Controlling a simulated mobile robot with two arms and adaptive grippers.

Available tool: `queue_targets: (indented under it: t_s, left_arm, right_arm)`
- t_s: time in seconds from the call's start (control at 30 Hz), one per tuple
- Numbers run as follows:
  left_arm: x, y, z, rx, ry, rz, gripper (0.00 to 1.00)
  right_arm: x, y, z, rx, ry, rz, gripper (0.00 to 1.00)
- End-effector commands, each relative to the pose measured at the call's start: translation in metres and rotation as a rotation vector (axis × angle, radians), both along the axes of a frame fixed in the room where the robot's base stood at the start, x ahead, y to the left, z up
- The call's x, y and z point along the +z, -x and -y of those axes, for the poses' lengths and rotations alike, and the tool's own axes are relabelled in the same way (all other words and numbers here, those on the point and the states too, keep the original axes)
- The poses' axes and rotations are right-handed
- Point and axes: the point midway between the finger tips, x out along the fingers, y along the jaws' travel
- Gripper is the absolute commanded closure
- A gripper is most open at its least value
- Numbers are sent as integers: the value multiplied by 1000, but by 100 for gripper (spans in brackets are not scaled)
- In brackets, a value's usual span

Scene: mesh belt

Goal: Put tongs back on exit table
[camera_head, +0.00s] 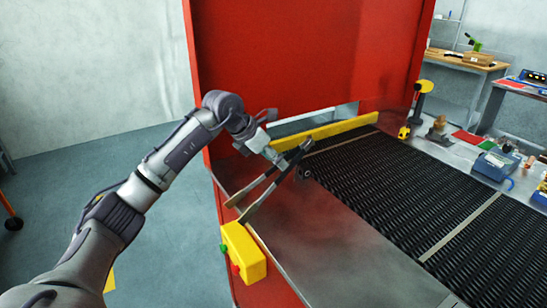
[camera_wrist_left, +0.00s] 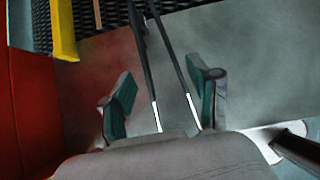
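The tongs (camera_head: 262,195) are two long, thin dark bars with lighter ends, spread in a narrow V. They slant across the left edge of the grey metal exit table (camera_head: 350,245), by the end of the belt. In the left wrist view the tongs (camera_wrist_left: 180,60) run between the two teal-padded fingers of my left gripper (camera_wrist_left: 165,90), with gaps on both sides. The gripper body hides their near ends. In the head view my left gripper (camera_head: 301,159) is over the table's far left corner. I cannot tell whether the tongs touch the table. My right gripper is out of view.
The black mesh belt (camera_head: 400,185) runs off to the right, with a yellow guard bar (camera_head: 325,133) along its far side. A red machine panel (camera_head: 290,60) stands behind. A yellow button box (camera_head: 243,252) sits at the table's left edge. The table's near part is bare.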

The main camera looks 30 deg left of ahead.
Motion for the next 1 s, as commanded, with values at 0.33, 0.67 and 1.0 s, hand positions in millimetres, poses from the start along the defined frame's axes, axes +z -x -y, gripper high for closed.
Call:
queue_targets:
  t_s: [0.33, 0.67, 1.0]
  left_arm:
    - [6, 0, 0, 0, 1, 2, 36]
    - [54, 28, -18, 2, -2, 6, 36]
    - [100, 58, -35, 1, 0, 2, 36]
  right_arm:
    - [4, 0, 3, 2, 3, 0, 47]
    - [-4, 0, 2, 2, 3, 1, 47]
    - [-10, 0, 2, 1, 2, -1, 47]
